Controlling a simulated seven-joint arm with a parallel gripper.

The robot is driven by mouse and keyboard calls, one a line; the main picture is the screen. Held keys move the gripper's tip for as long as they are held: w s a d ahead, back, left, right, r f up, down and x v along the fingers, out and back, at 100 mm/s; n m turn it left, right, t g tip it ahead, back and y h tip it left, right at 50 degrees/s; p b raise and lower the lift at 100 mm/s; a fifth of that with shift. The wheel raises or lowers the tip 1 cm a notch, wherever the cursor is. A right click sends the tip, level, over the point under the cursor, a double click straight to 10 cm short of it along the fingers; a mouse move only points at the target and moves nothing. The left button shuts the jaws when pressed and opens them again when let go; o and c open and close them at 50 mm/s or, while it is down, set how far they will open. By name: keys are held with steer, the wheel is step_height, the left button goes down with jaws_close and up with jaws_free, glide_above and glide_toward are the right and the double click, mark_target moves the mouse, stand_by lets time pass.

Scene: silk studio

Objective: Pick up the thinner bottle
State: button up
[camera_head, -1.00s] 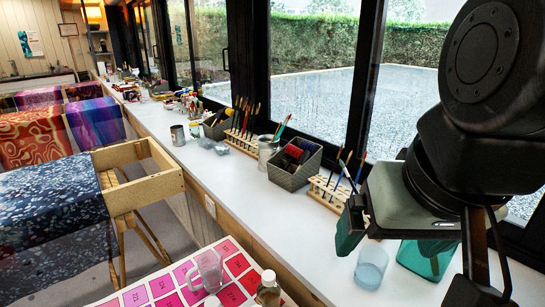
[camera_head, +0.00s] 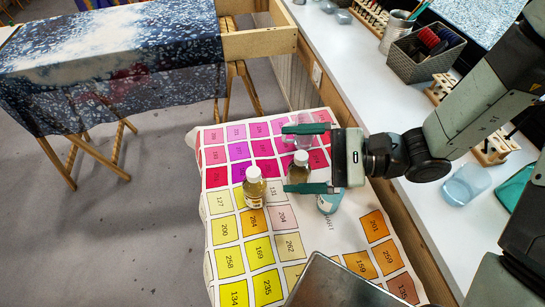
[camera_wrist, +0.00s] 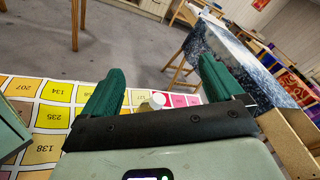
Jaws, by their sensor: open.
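Two bottles with pale caps and yellowish-brown contents stand upright on a colour-chart sheet (camera_head: 228,262) in the head view. The left bottle (camera_head: 255,190) looks slightly narrower; the right bottle (camera_head: 298,172) is partly hidden by my gripper. My gripper (camera_head: 290,158) is open, its two green fingers spread around or above the right bottle; the exact height is unclear. The left bottle stands outside the fingers, to their left. In the wrist view, a white cap (camera_wrist: 157,99) shows between the fingers; I cannot tell which bottle it belongs to.
A clear glass mug (camera_head: 301,138) stands just behind the right bottle. A blue labelled container (camera_head: 329,203) stands close to the near finger. A white counter (camera_head: 385,105) with a grey basket (camera_head: 422,58) and a blue cup (camera_head: 467,184) runs along the right. Open floor lies left.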

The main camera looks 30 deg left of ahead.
mark_target(263, 192)
steer(key=a+f+m+t+y, duration=0.1)
steer(key=a+f+m+t, duration=0.1)
steer(key=f+m+t, duration=0.2)
steer(key=a+f+m+t+y, duration=0.1)
steer(key=a+f+m+t, duration=0.1)
steer(key=f+m+t, duration=0.2)
steer(key=s+a+f+m+t+y, duration=0.1)
steer(key=f+m+t, duration=0.3)
steer(key=f+m, duration=0.4)
steer(key=shift+s+a+f, duration=0.1)
steer(key=shift+a+f, duration=0.15)
steer(key=shift+f, duration=0.35)
steer(key=shift+a+f, duration=0.25)
steer(key=shift+f, duration=0.35)
steer(key=shift+x, duration=2.45)
steer(key=shift+d, duration=0.1)
steer(key=shift+c, duration=0.2)
steer(key=c, duration=1.1)
